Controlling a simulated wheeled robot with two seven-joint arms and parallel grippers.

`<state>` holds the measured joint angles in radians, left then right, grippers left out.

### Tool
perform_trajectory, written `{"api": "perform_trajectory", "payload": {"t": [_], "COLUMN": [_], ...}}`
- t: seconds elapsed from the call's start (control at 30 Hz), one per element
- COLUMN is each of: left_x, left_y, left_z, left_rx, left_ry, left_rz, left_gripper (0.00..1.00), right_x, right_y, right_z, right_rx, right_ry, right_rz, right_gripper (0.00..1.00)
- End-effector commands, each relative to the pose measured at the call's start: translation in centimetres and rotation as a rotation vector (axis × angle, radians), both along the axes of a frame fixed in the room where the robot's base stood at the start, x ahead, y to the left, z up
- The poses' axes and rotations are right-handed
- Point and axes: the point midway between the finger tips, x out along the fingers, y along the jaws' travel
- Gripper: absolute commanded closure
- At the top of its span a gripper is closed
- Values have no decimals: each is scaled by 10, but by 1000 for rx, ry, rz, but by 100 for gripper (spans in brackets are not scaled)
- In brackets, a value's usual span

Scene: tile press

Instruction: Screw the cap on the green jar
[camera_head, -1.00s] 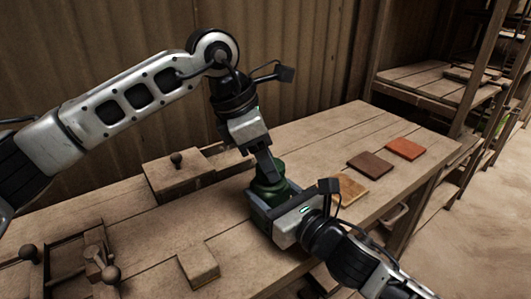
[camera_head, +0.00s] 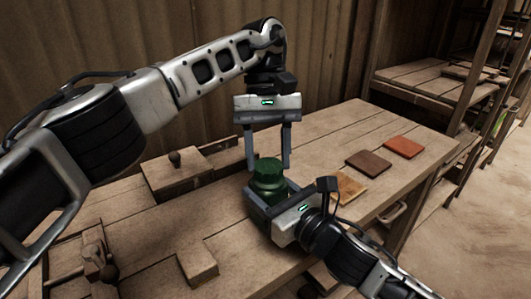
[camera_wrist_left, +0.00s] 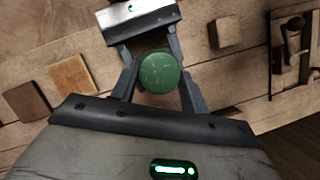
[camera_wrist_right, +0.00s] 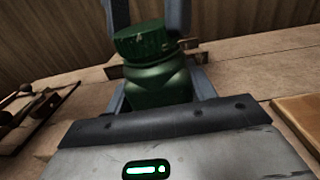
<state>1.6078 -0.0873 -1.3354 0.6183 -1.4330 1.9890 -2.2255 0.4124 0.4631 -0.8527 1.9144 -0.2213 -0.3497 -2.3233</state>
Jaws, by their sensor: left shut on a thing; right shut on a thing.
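The green jar (camera_wrist_right: 158,85) stands upright at the table's front, its body between the fingers of my right gripper (camera_head: 268,207), which is shut on it. The ribbed dark green cap (camera_head: 268,166) sits on top of the jar; from above it shows as a round green disc (camera_wrist_left: 160,73). Whether its thread is fully seated cannot be told. My left gripper (camera_head: 268,163) points straight down from above, with one finger on each side of the cap, shut on it. The jar's lower body is partly hidden by the right gripper.
A tan tile (camera_head: 349,188), a dark brown tile (camera_head: 369,164) and a red-orange tile (camera_head: 404,148) lie to the right on the table. A wooden block with a knob (camera_head: 177,172) stands at the back left. A small wooden block (camera_head: 198,265) and a wooden press (camera_head: 95,255) are at front left.

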Motion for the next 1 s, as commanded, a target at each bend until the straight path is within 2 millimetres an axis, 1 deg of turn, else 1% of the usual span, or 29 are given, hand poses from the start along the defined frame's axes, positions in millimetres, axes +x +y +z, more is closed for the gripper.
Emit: {"api": "perform_trajectory", "payload": {"t": [0.03, 0.1, 0.2, 0.3, 0.43, 0.7, 0.73, 0.77, 0.8, 0.97, 1.0], "left_x": [-1, -1, -1, -1, -2, -2, -2, -2, -1, -1, -1], "left_y": [-4, -4, -5, -6, -6, -6, -6, -6, -6, -5, -5], "left_z": [1, 1, 1, 1, 0, 0, 0, 0, 0, 0, 0], "left_rx": [6, 9, 5, 2, -4, -8, -8, -8, -7, -6, -6], "left_ry": [-1, -1, -3, -1, 2, 3, 3, 3, 3, 2, 2], "left_rz": [-104, -246, -424, -552, -622, -626, -626, -626, -625, -623, -623], "left_gripper": [79, 79, 79, 79, 79, 79, 47, 38, 33, 33, 36], "right_x": [0, 0, 0, 0, 0, 0, 0, 0, 0, 0, 0], "right_y": [0, 0, 0, 0, 0, 0, 0, 0, 0, 0, 0], "right_z": [-1, -1, -1, -1, -1, -1, -1, -1, -1, -1, -1], "right_rx": [-2, -2, -2, -2, -3, -1, -1, -1, -1, -1, -1], "right_ry": [1, 1, 1, 1, 2, 2, 2, 2, 2, 2, 2], "right_rz": [0, 0, 0, 0, 0, 0, 0, 0, 0, 0, 0], "right_gripper": [100, 100, 100, 100, 100, 100, 100, 100, 100, 100, 100]}}
